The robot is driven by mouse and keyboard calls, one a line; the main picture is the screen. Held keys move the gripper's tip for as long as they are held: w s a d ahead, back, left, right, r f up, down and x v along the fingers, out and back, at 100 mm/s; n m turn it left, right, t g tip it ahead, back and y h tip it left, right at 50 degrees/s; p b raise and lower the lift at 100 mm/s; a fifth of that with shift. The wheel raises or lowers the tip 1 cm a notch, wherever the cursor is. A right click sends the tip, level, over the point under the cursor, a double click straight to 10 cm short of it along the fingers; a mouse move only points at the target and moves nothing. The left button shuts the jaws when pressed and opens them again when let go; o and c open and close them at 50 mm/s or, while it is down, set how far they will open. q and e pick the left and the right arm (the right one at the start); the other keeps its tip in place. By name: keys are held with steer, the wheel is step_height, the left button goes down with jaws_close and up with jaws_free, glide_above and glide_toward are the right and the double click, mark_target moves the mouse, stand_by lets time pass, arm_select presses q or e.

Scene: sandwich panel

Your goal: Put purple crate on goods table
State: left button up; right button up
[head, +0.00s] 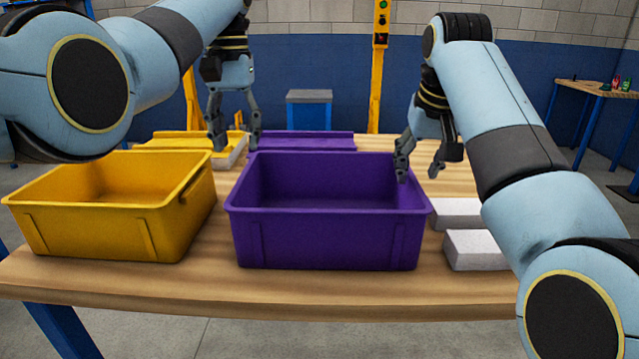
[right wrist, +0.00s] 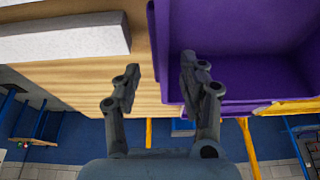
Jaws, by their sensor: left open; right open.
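The purple crate (head: 325,240) stands upright and looks empty on the wooden table (head: 200,285), at the middle front in the head view. It also fills the upper right of the right wrist view (right wrist: 240,25). My left gripper (head: 236,146) is open and empty near the crate's far left corner. My right gripper (head: 418,170) is open at the far right corner. In the right wrist view, one finger of my right gripper (right wrist: 160,75) overlaps the crate and the other is outside it. Contact cannot be told. Which table is the goods table is unclear.
A yellow crate (head: 110,220) stands left of the purple one. Pale blocks (head: 480,250) lie to its right. Further purple (head: 300,141) and yellow (head: 180,136) pieces are behind. A small table (head: 598,89) with small items stands far right; a blue stand (head: 309,108) is behind.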

steer(key=v, duration=0.9)
